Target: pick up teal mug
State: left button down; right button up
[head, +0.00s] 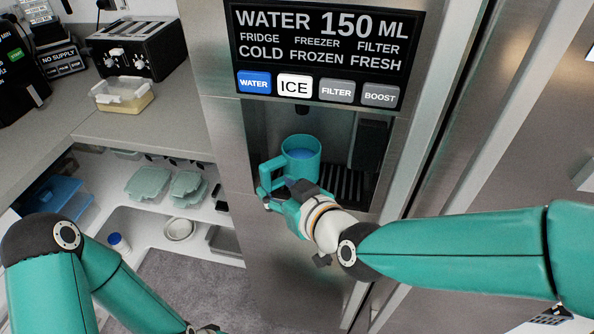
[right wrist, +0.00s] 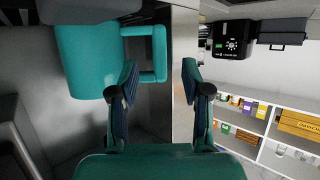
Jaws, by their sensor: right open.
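The teal mug (head: 314,170) stands upright in the dispenser recess of the fridge, with blue water inside and its handle toward the left. In the right wrist view the mug (right wrist: 85,62) is at the upper left, with its square handle pointing right. My right gripper (head: 276,196) is open at the front left of the mug, by the handle. In the right wrist view its fingers (right wrist: 160,75) are apart, and the handle's outer bar shows between the fingertips. I cannot tell whether a finger touches it.
The recess walls and drip grille (head: 347,186) close in around the mug. A counter at the left holds a toaster (head: 140,48) and a lidded container (head: 122,95). Shelves below hold teal containers (head: 148,184) and a white bowl (head: 179,229).

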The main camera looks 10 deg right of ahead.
aim_at(269, 181)
jog(key=shift+p+x, duration=0.6)
jog(key=shift+x, duration=1.95)
jog(key=shift+r, duration=0.1)
grip_shut()
jog(key=shift+r, duration=0.1)
